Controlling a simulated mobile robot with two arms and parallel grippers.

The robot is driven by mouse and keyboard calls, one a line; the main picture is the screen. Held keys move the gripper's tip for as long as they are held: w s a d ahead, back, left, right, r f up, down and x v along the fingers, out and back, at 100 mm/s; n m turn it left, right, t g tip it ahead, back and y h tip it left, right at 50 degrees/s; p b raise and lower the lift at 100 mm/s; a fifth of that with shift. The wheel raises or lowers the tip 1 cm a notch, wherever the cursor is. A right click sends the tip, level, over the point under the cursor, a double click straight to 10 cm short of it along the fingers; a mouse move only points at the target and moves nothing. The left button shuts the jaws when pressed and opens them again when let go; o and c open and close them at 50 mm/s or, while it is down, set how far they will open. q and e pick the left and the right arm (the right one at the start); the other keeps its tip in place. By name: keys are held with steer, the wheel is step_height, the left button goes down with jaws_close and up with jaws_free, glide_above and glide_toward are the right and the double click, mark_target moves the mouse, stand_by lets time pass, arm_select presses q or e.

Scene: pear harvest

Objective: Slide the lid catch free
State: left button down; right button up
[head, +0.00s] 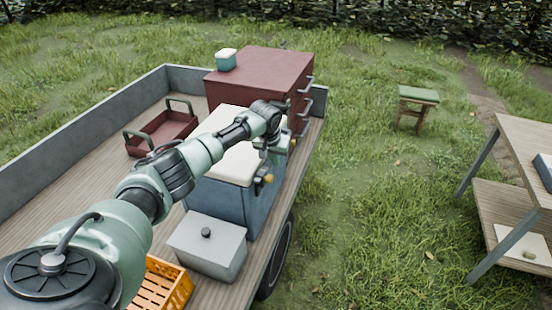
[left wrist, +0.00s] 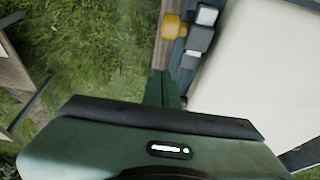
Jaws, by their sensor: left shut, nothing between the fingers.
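A blue-grey chest (head: 222,200) with a cream lid (head: 232,165) stands on the truck bed. A dark catch with an orange-yellow knob (head: 268,178) sits at the lid's right edge. In the left wrist view the lid (left wrist: 262,60) fills the right side, and a catch with dark grey blocks (left wrist: 199,40) and an orange knob (left wrist: 174,27) shows at the top. My left gripper (head: 274,152) is over the chest's right side, its green fingers (left wrist: 163,88) shut and empty, apart from that catch. My right gripper is not in view.
A grey box (head: 208,243) and orange crate (head: 168,288) are in front. A red tray (head: 160,130) lies left. Grass lies right, with a stool (head: 418,96) and shelf (head: 525,150).

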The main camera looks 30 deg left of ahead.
arm_select(q)
steer(key=a+b+v, duration=0.1)
steer(key=b+v, duration=0.2)
steer(key=v, duration=0.7)
steer(key=shift+d, duration=0.5)
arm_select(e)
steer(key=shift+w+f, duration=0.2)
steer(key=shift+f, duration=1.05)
arm_select(q)
steer(key=shift+w, duration=0.15)
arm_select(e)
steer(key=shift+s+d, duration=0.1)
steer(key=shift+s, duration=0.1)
